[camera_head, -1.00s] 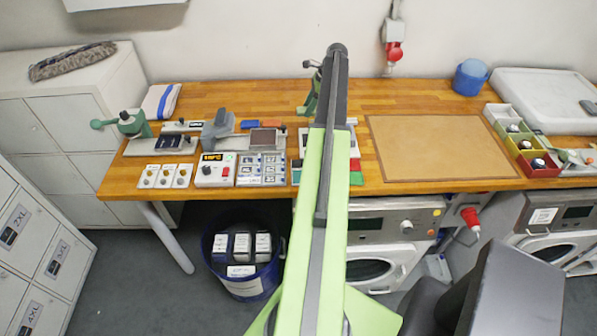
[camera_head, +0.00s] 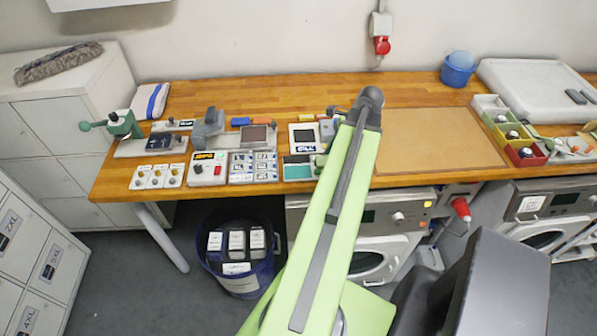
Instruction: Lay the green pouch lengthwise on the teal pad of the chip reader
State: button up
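The chip reader shows just left of my arm. Its teal pad (camera_head: 297,171) faces up near the table's front edge, bare where I see it. A small green patch (camera_head: 319,160) shows at the left edge of my arm, by the reader's right end. I cannot tell whether it is the green pouch, and no whole pouch is in view. My arm reaches up and slightly right over the worktop. My gripper is mostly hidden behind the arm's end; only small bits (camera_head: 331,110) show at its left, and its fingers cannot be made out.
A white-framed display unit (camera_head: 304,138) stands behind the reader. A card grid (camera_head: 253,167) and a red-button box (camera_head: 207,169) are to its left. A tan mat (camera_head: 440,140) lies clear at right. Open colored bins (camera_head: 525,153) stand beyond it. A blue tub (camera_head: 240,280) is below.

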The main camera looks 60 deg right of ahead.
jog(key=shift+a+f, duration=0.15)
jog(key=b, duration=0.7)
send_near(296, 172)
jog(key=shift+w+a+f, duration=0.65)
jog(key=shift+a+f, duration=0.05)
jog(key=shift+f, duration=0.05)
jog(key=shift+w, duration=0.4)
notch_tip(296, 172, down, 4)
jog(key=b, duration=0.4)
jog(key=shift+f, duration=0.2)
jog(key=shift+r, duration=0.2)
jog(key=shift+f, duration=0.15)
jog(key=o, duration=1.3)
jog(key=shift+o, duration=0.2)
